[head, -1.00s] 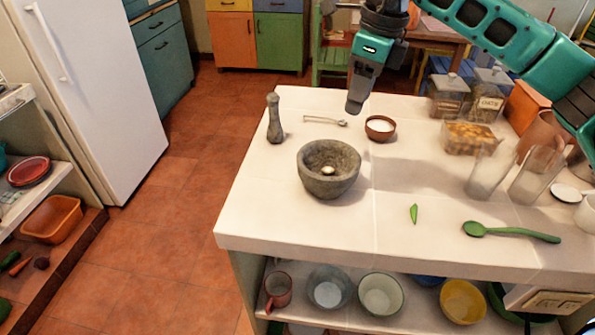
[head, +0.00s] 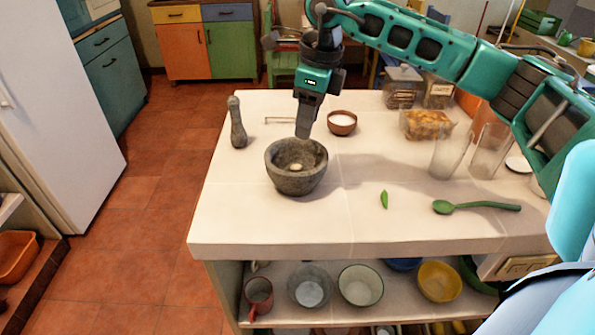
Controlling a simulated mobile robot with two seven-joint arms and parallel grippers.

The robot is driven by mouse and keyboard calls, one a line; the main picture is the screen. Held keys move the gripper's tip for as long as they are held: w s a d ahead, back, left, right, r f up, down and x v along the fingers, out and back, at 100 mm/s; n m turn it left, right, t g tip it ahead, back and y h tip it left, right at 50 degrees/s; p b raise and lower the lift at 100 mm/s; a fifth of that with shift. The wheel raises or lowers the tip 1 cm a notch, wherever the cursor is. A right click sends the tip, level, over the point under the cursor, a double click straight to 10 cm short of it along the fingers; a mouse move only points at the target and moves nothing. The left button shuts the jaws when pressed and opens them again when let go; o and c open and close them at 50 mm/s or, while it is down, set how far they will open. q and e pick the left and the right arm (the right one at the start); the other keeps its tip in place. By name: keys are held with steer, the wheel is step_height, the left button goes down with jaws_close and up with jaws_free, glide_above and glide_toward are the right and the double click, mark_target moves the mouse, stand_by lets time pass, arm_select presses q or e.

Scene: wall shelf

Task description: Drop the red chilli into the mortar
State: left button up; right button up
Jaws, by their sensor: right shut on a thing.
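The grey stone mortar (head: 296,182) stands upright on the white counter, with a small pale piece (head: 296,167) inside its bowl. My right gripper (head: 303,130) points down, and its tip shows just above the mortar's back rim in the picture. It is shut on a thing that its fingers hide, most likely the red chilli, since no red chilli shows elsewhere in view. A green chilli (head: 384,199) lies on the counter to the right of the mortar. My left gripper is not in view.
A stone pestle (head: 237,122) stands left of the mortar. A brown bowl of white stuff (head: 342,123) is behind it to the right. A green spoon (head: 475,206) and glasses (head: 450,155) are at the right. The counter's front left is clear.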

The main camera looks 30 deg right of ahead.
steer(key=shift+f, duration=0.15)
steer(key=o, duration=1)
step_height(320, 180, up, 13)
steer(key=s+d, duration=0.1)
steer(key=shift+s, duration=0.2)
steer(key=shift+s+d+f, duration=0.1)
steer(key=shift+f, duration=0.1)
